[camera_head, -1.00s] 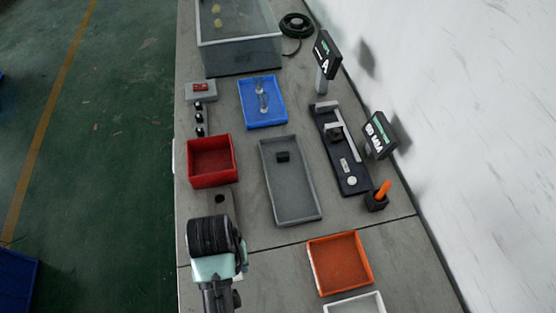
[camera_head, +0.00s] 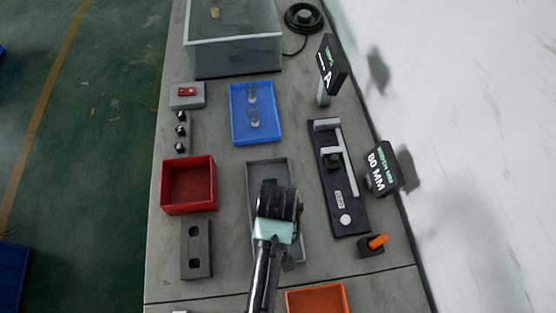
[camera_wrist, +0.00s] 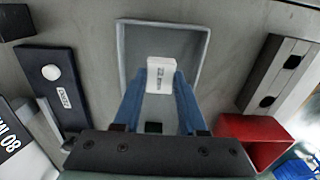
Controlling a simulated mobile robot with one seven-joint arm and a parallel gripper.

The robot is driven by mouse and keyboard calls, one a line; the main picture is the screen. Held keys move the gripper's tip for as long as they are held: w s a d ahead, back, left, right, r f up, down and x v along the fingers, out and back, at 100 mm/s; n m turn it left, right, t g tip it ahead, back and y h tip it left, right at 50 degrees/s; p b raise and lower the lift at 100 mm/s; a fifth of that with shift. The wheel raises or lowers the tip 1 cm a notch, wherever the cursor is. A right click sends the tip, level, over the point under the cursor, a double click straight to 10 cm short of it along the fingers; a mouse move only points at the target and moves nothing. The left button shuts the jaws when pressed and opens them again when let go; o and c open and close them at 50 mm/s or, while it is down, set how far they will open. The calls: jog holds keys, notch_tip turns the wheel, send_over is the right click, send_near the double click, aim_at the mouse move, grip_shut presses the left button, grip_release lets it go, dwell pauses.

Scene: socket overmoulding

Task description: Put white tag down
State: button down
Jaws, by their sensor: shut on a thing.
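The white tag (camera_wrist: 160,76) is a small white block with faint print on its face. It sits between the blue fingers of my gripper (camera_wrist: 160,84), which is shut on it. In the wrist view the tag is over the grey tray (camera_wrist: 123,50); I cannot tell whether it touches the floor. In the head view my wrist covers the middle of the grey tray (camera_head: 252,185), and the tag is hidden.
Left of the tray are a red bin (camera_head: 189,185) and a grey block with two holes (camera_head: 195,250). A blue tray (camera_head: 237,128) lies behind; an orange tray (camera_head: 317,299) is in front.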

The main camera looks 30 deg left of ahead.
jog(key=shift+f, duration=2.45)
jog(key=shift+w+f, duration=0.1)
jog(key=shift+f, duration=0.05)
jog(key=shift+c, duration=2.3)
grip_release()
notch_tip(320, 180, up, 12)
jog(key=shift+r, duration=0.2)
